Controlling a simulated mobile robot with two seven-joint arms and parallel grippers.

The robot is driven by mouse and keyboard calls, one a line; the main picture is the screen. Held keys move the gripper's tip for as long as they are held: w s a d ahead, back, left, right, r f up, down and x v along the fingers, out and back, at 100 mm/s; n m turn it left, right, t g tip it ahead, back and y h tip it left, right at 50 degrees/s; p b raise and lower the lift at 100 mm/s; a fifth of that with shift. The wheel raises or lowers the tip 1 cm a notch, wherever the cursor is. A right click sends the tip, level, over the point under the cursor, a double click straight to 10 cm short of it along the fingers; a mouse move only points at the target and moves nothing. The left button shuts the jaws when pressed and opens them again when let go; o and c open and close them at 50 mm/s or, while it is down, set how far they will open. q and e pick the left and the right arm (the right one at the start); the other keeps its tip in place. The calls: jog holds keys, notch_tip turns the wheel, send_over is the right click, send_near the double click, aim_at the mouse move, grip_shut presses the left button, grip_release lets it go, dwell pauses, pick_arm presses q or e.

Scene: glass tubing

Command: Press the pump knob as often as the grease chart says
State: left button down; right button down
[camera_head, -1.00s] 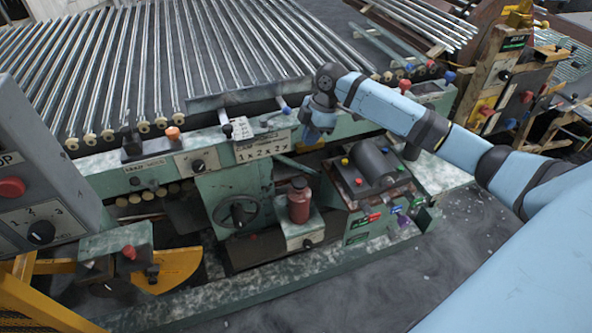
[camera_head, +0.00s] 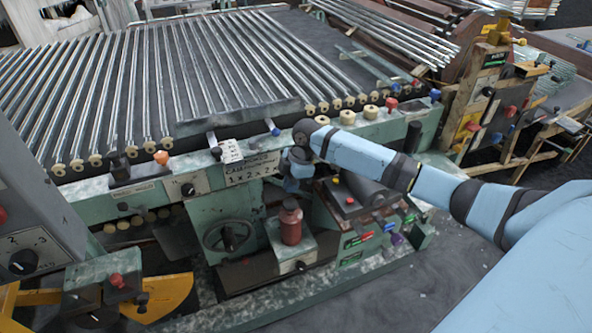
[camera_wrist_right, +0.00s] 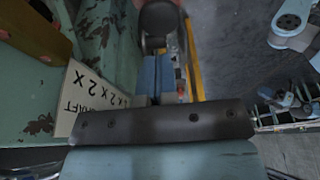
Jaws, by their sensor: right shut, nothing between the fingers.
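The grease chart is a white plate (camera_head: 252,170) on the front of the green machine. Its lettering reads roughly "1 x 2 x 2", with the right end close to my right gripper; the same plate (camera_wrist_right: 90,103) shows at left in the wrist view. The pump is a red bottle-shaped body (camera_head: 291,229) with a dark knob (camera_head: 290,204) on top. My right gripper (camera_head: 292,187) is shut and empty, pointing down just above the knob; I cannot tell whether it touches. In the wrist view, a dark round top (camera_wrist_right: 159,20) lies past the shut fingers (camera_wrist_right: 154,92). My left gripper is out of view.
A handwheel (camera_head: 229,236) is left of the pump. A dark motor box with coloured buttons (camera_head: 352,200) stands close at right. Glass tubes (camera_head: 150,85) lie on the rollers behind. A grey panel with a dial (camera_head: 24,261) is at left.

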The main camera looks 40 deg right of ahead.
aim_at(290, 202)
notch_tip(290, 202, down, 4)
jog(key=shift+f, duration=0.15)
dwell(0.3)
jog(key=shift+f, duration=1.05)
